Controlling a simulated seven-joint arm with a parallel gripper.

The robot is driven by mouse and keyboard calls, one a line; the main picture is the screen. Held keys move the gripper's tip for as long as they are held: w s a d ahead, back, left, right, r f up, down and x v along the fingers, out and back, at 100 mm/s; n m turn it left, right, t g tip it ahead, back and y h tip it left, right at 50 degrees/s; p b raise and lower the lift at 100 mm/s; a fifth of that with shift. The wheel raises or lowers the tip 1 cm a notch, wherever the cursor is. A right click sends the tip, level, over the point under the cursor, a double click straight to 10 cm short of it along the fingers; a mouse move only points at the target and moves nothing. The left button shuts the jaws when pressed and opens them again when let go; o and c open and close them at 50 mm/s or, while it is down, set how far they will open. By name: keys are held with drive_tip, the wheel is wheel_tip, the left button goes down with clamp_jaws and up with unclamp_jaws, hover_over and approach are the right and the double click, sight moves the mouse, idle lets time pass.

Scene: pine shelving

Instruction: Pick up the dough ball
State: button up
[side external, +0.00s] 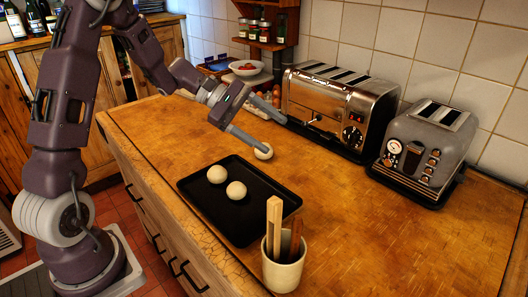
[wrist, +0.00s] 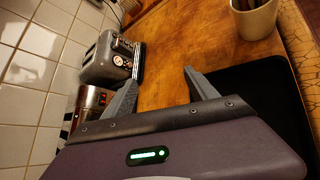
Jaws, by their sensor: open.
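Three pale round dough balls show in the side view. Two, a left one (side external: 217,174) and a right one (side external: 236,190), rest on a black tray (side external: 254,224). A third dough ball (side external: 264,152) appears on the wooden counter just beyond the tray's far edge. My gripper (side external: 274,134) is open, with its fingers spread and nothing seen between them. One fingertip overlaps the third ball in the side view; I cannot tell whether it touches. In the wrist view, my open gripper (wrist: 160,79) shows bare counter between its fingers, and no dough ball is visible.
A cup with wooden utensils (side external: 284,271) stands at the tray's near end. A large chrome toaster (side external: 335,112) and a smaller grey toaster (side external: 425,152) stand along the tiled wall. A bowl of red food (side external: 246,69) is behind. The counter right of the tray is clear.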

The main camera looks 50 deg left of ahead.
drive_tip(key=w+a+f+n+t+y, duration=0.1)
drive_tip(key=a+f+n+t, duration=0.1)
drive_tip(key=a+f, duration=0.3)
drive_tip(key=w+a+f+n+t+y, duration=0.1)
drive_tip(key=w+a+f+n+t, duration=0.1)
drive_tip(key=a+f+n, duration=0.3)
drive_tip(key=w+a+f+n+t+y, duration=0.1)
drive_tip(key=a+f+n+t, duration=0.1)
drive_tip(key=a+f+n, duration=0.2)
drive_tip(key=shift+w+a+f+y, duration=0.15)
drive_tip(key=shift+a+f, duration=0.05)
drive_tip(key=shift+a, duration=0.35)
drive_tip(key=shift+w+a+f+y, duration=0.1)
drive_tip(key=shift+a+f, duration=0.15)
drive_tip(key=shift+a, duration=0.35)
drive_tip(key=shift+w+a+f+y, duration=0.15)
drive_tip(key=shift+a+f, duration=0.05)
drive_tip(key=shift+a, duration=0.35)
drive_tip(key=x, duration=0.6)
drive_tip(key=shift+w+a+f, duration=0.2)
drive_tip(key=shift+a+f, duration=0.05)
drive_tip(key=shift+f, duration=0.05)
drive_tip(key=shift+w+d+f, duration=0.1)
drive_tip(key=shift+w, duration=0.15)
drive_tip(key=c, duration=0.6)
